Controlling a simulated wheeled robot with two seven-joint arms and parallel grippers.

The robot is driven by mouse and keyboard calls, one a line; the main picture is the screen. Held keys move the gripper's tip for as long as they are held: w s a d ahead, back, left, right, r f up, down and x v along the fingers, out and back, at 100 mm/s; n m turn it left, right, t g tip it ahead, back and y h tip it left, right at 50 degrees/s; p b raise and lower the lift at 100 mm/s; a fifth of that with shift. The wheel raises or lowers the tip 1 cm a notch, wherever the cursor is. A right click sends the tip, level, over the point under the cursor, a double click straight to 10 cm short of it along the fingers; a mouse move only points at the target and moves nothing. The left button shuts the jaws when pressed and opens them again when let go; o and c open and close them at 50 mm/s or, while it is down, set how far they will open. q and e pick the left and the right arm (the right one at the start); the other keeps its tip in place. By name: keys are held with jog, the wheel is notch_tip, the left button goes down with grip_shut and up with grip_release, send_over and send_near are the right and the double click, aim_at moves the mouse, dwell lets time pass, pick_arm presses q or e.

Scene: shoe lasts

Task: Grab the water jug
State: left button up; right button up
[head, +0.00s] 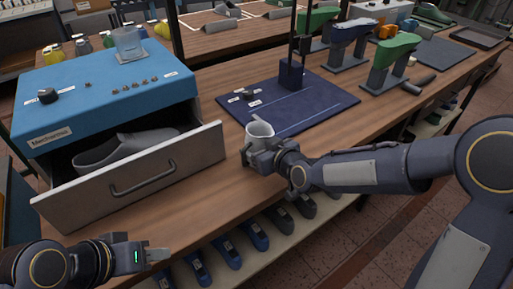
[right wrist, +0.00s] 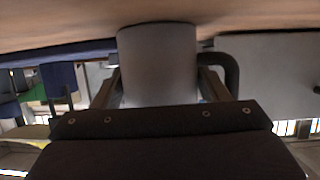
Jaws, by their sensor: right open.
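The water jug, a small light-grey jug (head: 260,132), stands on the wooden bench near its front edge. My right gripper (head: 256,152) is low at its near side, with its jaws open. In the right wrist view, the jug (right wrist: 157,62) fills the gap between the two fingers of the right gripper (right wrist: 160,86), one finger on each side. A dark curved handle shape shows beside it; contact with the fingers cannot be told. My left gripper (head: 158,254) is low at the front left, away from the jug, seen side-on; I cannot tell its opening.
A dark blue mat (head: 310,100) lies behind the jug. Green and blue lasts on stands (head: 385,68) are further right.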

jog(key=shift+c, duration=0.5)
jog(key=c, duration=0.7)
jog(key=shift+r, duration=0.2)
jog(key=shift+r, duration=1.25)
jog(key=shift+s+r, duration=0.1)
jog(key=shift+r, duration=0.25)
jog(key=s+d+r+p, duration=0.1)
jog(key=s+d+r, duration=0.1)
jog(key=s+r, duration=0.25)
send_near(261, 138)
jog(key=shift+s+d+r+p, duration=0.3)
jog(key=shift+s+r, duration=0.2)
jog(key=shift+r, duration=0.35)
jog(key=shift+s+d+r+p, duration=0.15)
jog(key=shift+s+d+r, duration=0.25)
jog(key=shift+r, duration=0.45)
